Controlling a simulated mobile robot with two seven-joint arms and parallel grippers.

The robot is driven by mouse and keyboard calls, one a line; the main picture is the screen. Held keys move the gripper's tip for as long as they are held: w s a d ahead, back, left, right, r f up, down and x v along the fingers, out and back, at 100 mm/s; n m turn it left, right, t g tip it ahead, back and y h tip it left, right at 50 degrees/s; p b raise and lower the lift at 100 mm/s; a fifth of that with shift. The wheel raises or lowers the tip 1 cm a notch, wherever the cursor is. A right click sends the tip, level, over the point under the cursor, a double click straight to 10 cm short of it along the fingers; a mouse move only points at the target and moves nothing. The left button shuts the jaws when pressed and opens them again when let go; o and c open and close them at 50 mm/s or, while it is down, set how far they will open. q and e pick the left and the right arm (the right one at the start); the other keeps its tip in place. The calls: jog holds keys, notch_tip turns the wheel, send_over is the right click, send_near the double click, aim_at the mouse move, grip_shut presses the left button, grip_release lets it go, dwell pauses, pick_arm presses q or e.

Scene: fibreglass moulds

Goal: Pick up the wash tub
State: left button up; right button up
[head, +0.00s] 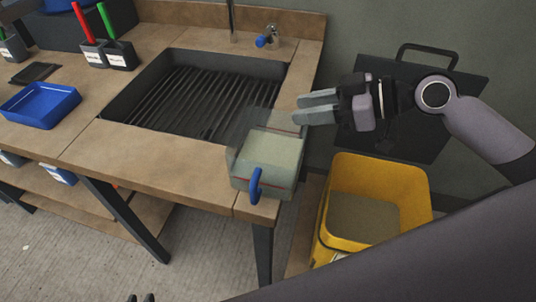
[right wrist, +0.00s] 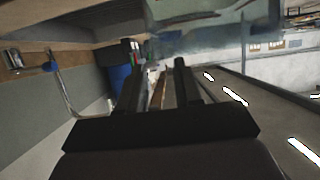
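A pale grey-green tub with a blue handle (head: 268,160) sits at the front right corner of the bench, beside the sink; I take it to be the wash tub. A blurred pale green surface (right wrist: 215,40) fills the top of the right wrist view, probably the same tub. My right gripper (head: 312,108) is open and empty, with its fingers pointing left, behind and to the right of the tub. In the right wrist view its two fingers (right wrist: 160,82) are apart.
The sink with a slatted grate (head: 190,100) lies left of the tub. A yellow bin (head: 415,190) stands on the right below bench height. A black panel with a handle (head: 465,82) is behind my right arm. A blue tray (head: 40,103) and pen holders (head: 120,55) are at left.

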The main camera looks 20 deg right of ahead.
aim_at(286, 112)
jog(key=shift+p+x, duration=0.7)
jog(key=shift+x, duration=1.85)
jog(key=shift+w+d, duration=0.15)
jog(key=shift+d, duration=0.05)
grip_shut()
jog(key=shift+r, duration=0.1)
